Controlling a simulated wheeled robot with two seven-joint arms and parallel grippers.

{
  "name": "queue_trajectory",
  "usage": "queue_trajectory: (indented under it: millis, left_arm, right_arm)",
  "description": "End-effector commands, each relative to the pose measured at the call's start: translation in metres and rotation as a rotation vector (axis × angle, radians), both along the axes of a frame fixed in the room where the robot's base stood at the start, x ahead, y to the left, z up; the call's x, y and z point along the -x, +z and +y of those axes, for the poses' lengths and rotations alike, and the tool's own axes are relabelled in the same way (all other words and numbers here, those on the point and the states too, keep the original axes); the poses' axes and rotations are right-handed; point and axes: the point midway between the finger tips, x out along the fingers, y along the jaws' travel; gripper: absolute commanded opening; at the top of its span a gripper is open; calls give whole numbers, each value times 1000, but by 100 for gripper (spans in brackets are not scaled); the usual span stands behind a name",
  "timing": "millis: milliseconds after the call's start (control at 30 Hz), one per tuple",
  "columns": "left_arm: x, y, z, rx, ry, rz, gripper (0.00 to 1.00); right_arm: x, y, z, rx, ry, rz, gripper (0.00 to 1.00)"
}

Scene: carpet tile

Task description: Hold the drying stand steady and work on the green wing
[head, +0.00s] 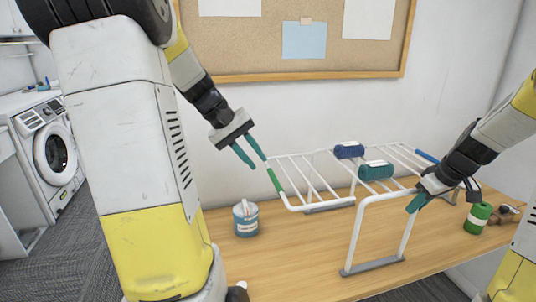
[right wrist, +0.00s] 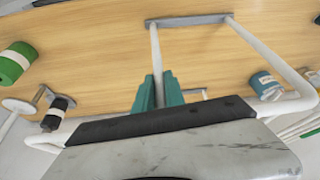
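The white drying stand (head: 358,222) stands on the wooden table. Its green wing, marked by a green sleeve (head: 275,180) on the outer bar, is at the left and spread outward, slightly raised at its outer end. My left gripper (head: 256,163) is open and empty just above and left of the green sleeve, with a small gap. My right gripper (head: 418,200) is at the stand's front right corner. In the right wrist view its teal fingers (right wrist: 158,92) are closed around a white leg of the stand (right wrist: 155,50).
Two rolled towels, blue (head: 349,150) and teal (head: 376,170), lie on the stand's top. A blue-labelled tin (head: 246,218) stands left of the stand. A green spool (head: 478,218) and small brown items (head: 502,215) are at the right. The front left tabletop is clear.

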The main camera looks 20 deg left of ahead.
Motion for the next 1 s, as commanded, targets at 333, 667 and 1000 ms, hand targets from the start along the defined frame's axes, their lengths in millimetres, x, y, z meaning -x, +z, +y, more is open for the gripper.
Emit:
queue_trajectory:
  millis: [333, 667, 1000]
  left_arm:
    - [0, 0, 0, 0, 0, 0, 23]
    - [0, 0, 0, 0, 0, 0, 23]
    - [0, 0, 0, 0, 0, 0, 23]
  right_arm:
    - [0, 0, 0, 0, 0, 0, 40]
    - [8, 28, -7, 1, -2, -5, 40]
    - [28, 92, -25, 1, -2, -5, 40]
